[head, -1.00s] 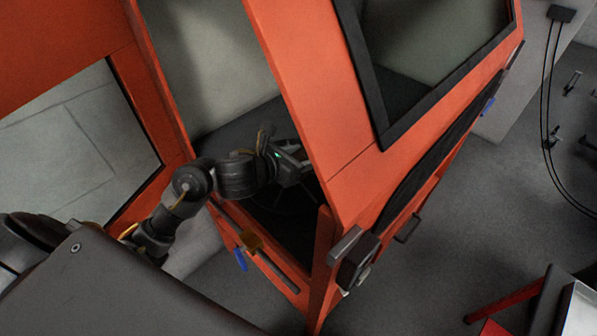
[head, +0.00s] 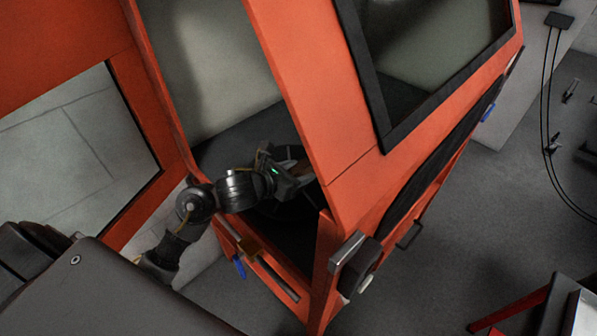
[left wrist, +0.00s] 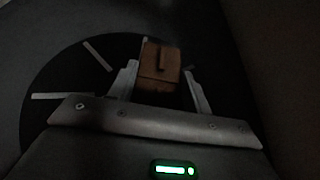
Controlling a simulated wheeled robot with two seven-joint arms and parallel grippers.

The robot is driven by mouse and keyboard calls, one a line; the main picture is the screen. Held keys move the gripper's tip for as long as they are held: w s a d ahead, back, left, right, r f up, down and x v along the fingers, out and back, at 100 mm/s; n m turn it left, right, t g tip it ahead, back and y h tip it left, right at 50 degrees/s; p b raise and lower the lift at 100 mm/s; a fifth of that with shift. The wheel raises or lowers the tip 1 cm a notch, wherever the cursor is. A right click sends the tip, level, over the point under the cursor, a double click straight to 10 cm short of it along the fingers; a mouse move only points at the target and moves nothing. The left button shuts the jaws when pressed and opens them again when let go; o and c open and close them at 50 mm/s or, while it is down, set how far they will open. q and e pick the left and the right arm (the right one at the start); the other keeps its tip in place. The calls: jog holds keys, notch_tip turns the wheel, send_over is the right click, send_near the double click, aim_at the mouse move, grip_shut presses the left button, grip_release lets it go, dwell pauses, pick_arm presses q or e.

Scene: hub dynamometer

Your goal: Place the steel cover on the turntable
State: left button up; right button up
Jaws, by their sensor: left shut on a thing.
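My left gripper (head: 299,174) reaches through the opening of the orange-framed cabinet. In the left wrist view its two pale fingers (left wrist: 160,84) are shut on a brown, boxy piece (left wrist: 159,68) with a dark slot on its face. I cannot tell for sure that this is the steel cover; in the head view it is mostly hidden by the gripper and a frame post. The turntable (left wrist: 62,85) is a dark disc with pale radial marks, seen beyond and left of the held piece. Whether the piece touches it is unclear. My right gripper is not in view.
Orange frame posts (head: 298,95) stand close to my left arm on both sides of the opening. A dark latch (head: 352,265) sticks out at the front corner. The cabinet's interior is dim.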

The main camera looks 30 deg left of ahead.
pick_arm(q)
jog(key=o, duration=1.3)
jog(key=shift+c, duration=0.2)
jog(key=shift+s+r+p, duration=0.1)
jog(key=shift+r+p, duration=0.1)
jog(key=shift+p, duration=0.15)
jog(key=p+v, duration=0.1)
jog(key=v, duration=0.5)
jog(key=shift+s+a, duration=0.15)
jog(key=shift+s, duration=0.1)
jog(key=shift+s+r, duration=0.1)
jog(key=shift+s, duration=0.25)
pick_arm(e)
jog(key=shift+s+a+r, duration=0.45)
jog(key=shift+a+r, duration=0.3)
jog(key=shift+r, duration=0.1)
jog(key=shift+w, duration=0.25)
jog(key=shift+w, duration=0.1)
